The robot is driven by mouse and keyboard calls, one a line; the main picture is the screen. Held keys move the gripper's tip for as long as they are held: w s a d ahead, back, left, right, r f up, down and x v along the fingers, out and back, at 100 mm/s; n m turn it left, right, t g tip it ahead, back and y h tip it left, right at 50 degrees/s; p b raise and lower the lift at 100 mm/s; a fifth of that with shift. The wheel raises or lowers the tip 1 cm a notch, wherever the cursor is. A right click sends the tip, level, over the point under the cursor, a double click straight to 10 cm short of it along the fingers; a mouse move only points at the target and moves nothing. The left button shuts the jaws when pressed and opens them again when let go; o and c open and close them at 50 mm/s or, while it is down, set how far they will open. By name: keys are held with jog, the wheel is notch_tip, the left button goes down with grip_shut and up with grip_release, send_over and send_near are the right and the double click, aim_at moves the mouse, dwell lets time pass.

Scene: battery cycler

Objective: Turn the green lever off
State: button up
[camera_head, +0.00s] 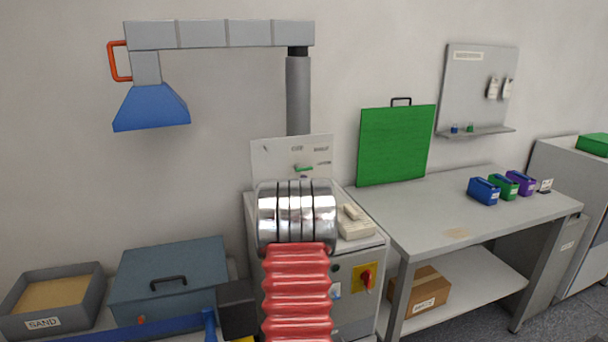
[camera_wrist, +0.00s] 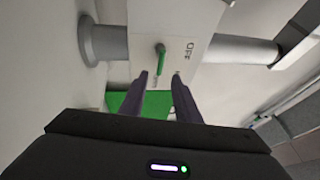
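The green lever (camera_wrist: 161,60) sits on a white panel (camera_wrist: 205,25) in the wrist view. Its pivot is at the top and its free end points down in that picture, toward my fingers. The word OFF is printed to the right of the lever. My gripper (camera_wrist: 160,78) is open and empty, with one dark finger on each side of the lever's free end. I cannot tell whether the fingers touch it or how deep they reach. In the head view the lever (camera_head: 304,168) shows as a small green bar on the panel (camera_head: 268,160), above my arm, which hides my gripper.
A grey pipe (camera_head: 298,95) rises behind the panel to a duct with a blue hood (camera_head: 152,108). A cabinet with a red switch (camera_head: 367,279) stands below. On the right, a workbench (camera_head: 430,222) holds a green board (camera_head: 396,145) and coloured batteries (camera_head: 484,191).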

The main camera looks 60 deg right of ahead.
jog(key=shift+x, duration=4.6)
jog(key=shift+c, duration=0.5)
grip_shut()
jog(key=shift+a, duration=0.15)
